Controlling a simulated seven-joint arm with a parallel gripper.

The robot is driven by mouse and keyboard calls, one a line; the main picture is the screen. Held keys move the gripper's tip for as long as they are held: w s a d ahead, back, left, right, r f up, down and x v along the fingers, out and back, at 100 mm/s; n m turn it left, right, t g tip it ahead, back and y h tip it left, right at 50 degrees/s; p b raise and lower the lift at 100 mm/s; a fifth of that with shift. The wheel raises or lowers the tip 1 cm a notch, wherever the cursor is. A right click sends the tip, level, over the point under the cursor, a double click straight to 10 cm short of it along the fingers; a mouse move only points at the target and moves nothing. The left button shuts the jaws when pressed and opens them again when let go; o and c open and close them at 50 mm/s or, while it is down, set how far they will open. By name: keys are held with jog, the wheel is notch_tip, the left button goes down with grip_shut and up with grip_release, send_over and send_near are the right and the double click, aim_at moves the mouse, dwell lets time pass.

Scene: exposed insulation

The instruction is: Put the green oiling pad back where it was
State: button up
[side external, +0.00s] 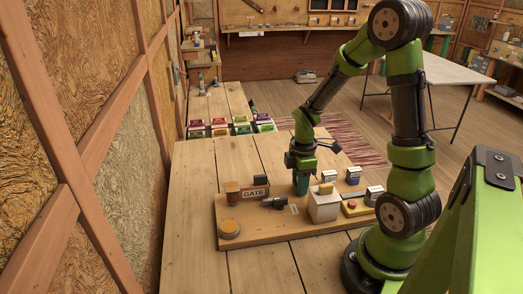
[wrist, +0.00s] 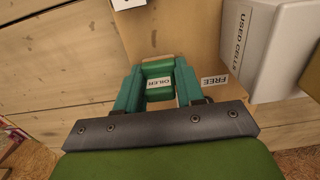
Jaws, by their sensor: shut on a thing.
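In the wrist view, the green oiling pad (wrist: 158,70) is a green block with a white label reading "OILER". It sits between the two teal fingers of my gripper (wrist: 158,75), which is shut on it. In the side external view, my gripper (side external: 301,184) points down over the wooden board (side external: 250,240), left of the white box. The pad cannot be told apart from the fingers there. I cannot tell whether it touches the board. A white label reading "FREE" (wrist: 214,80) lies on the board beside the right finger.
The white box marked "USED CELLS" (wrist: 246,40) stands close on the right; it also shows in the side external view (side external: 324,208). A "GATE" sign (side external: 255,193), a dark cylinder (side external: 275,202), an orange-topped round piece (side external: 229,229) and a red button (side external: 351,205) are on the board.

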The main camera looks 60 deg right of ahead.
jog(key=shift+f, duration=0.15)
jog(key=o, duration=1)
notch_tip(320, 180, up, 12)
jog(key=shift+r, duration=0.1)
jog(key=shift+s+a+r+m+t+y, duration=0.5)
jog(key=shift+a+r+m+t, duration=0.9)
jog(key=shift+a+m, duration=1.05)
jog(key=shift+s+a+r+m+t+y, duration=0.15)
jog(key=shift+s+a+r+m+t, duration=0.7)
jog(key=shift+a+r+m, duration=1.55)
jog(key=shift+s+a+r+m+t+y, duration=0.4)
jog(key=shift+a+r+m+t, duration=0.8)
jog(key=shift+a, duration=2.15)
